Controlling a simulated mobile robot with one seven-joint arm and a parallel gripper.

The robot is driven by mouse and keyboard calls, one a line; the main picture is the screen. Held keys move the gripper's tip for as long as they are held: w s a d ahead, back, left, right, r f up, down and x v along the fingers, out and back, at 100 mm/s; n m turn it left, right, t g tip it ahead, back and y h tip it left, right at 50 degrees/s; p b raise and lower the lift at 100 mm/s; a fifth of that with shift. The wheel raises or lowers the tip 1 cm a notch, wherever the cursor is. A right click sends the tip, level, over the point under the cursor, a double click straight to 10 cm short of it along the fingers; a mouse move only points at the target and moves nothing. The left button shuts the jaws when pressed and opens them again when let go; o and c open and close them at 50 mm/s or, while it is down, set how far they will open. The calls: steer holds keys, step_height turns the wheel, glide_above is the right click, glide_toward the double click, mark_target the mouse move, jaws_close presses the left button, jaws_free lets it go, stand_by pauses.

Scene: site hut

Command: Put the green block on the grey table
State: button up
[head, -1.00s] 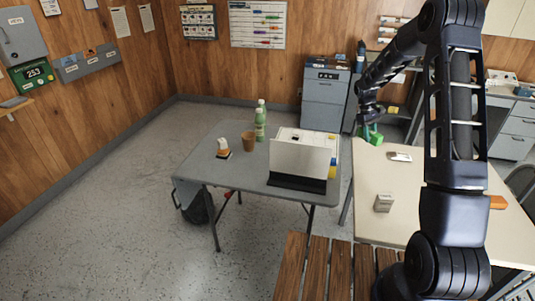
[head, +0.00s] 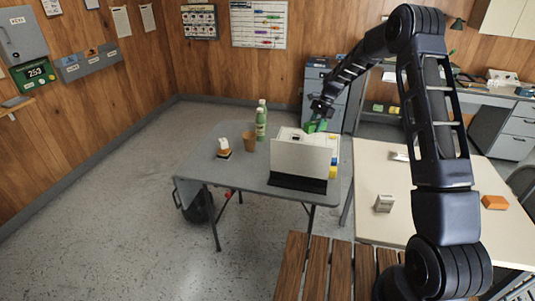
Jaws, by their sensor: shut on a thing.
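My gripper (head: 318,117) is shut on the green block (head: 316,126) and holds it in the air. In the picture it shows just above the top right edge of the white upright panel, over or behind the far right part of the grey table (head: 236,179). The exact height above the table cannot be told. The block's lower part is close to the panel's outline.
On the grey table are a green bottle (head: 261,123), a brown cup (head: 249,140), an orange-and-white item (head: 223,147) and the white panel (head: 300,157). A cream table (head: 440,225) with a small box (head: 384,203) and an orange block (head: 495,202) stands right. The grey table's front left is clear.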

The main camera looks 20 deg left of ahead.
steer(key=s+a+r+m+t+y, duration=0.1)
steer(key=a+m+t, duration=0.2)
steer(key=a+m, duration=0.8)
steer(key=a+f, duration=0.1)
steer(key=f, duration=0.5)
steer(key=f+n, duration=0.1)
steer(key=f, duration=0.6)
steer(key=a+f+n, duration=0.1)
steer(key=f, duration=0.6)
steer(key=shift+a, duration=0.3)
steer(key=shift+s, duration=0.1)
steer(key=o, duration=1.1)
steer(key=shift+c, duration=0.2)
steer(key=shift+r, duration=0.1)
steer(key=v, duration=1.2)
